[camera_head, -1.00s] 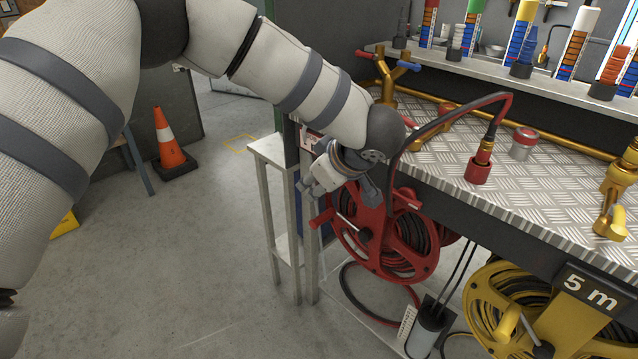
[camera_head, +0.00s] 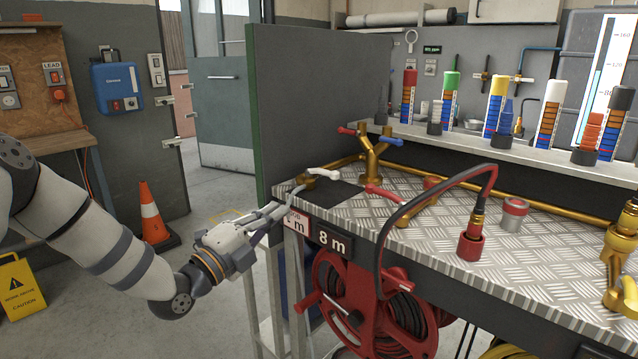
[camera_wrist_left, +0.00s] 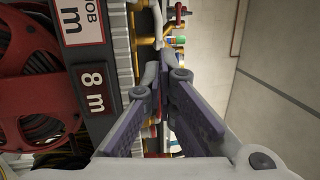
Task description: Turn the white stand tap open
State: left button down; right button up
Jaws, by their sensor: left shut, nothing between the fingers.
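The white stand tap has a white lever handle (camera_head: 324,172) on a brass body (camera_head: 309,181) at the left end of the metal bench top. The lever points to the right in the head view. My left gripper (camera_head: 287,206) is at the bench's left front corner, just in front of and left of this tap. Its fingers are shut and empty. I cannot tell whether the fingertips touch the tap. In the left wrist view the closed fingers (camera_wrist_left: 162,68) point toward the bench edge and partly hide what lies beyond. My right gripper is out of view.
A brass Y-shaped tap (camera_head: 371,155) with red and blue handles stands behind, and a red lever (camera_head: 386,195) is to the right. A label plate "8 m" (camera_head: 332,241) and red hose reel (camera_head: 385,310) are below.

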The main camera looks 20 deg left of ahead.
aim_at(328, 173)
pick_arm(q)
jog(key=b+x, duration=0.2)
jog(key=x, duration=1.1)
jog(key=shift+w+d, duration=0.1)
jog(key=shift+w, duration=0.1)
jog(key=shift+w+d+r, duration=0.1)
jog(key=shift+w, duration=0.15)
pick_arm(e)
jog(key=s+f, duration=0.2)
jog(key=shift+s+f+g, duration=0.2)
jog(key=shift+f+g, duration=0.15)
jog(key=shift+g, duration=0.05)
pick_arm(q)
jog(key=shift+d, duration=0.1)
